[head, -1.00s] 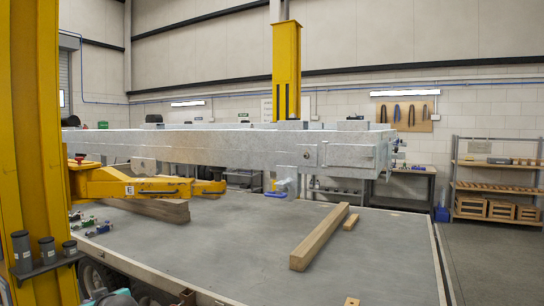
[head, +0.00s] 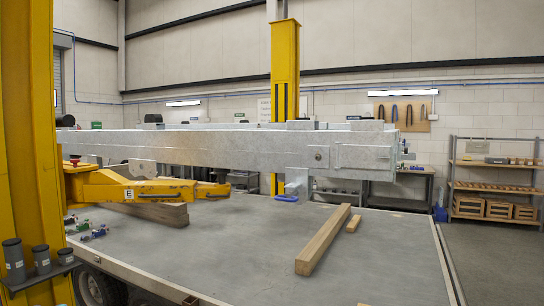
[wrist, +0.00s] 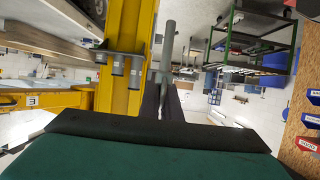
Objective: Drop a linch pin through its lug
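My gripper (wrist: 163,88) shows only in the wrist view, with two dark fingers reaching away from the teal wrist body. A long grey rod, pin-like (wrist: 168,45), stands between the fingertips and extends past them; the fingers appear closed on it. Whether it has a ring cannot be seen. In the head view a grey galvanised beam (head: 235,150) runs across the middle. I cannot tell which part is the pin's lug.
A yellow post (head: 30,130) with three dark cups on a bracket (head: 42,270) stands close at left. A yellow arm (head: 135,188) reaches under the beam. Timber (head: 323,240) lies on the grey deck (head: 230,240).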

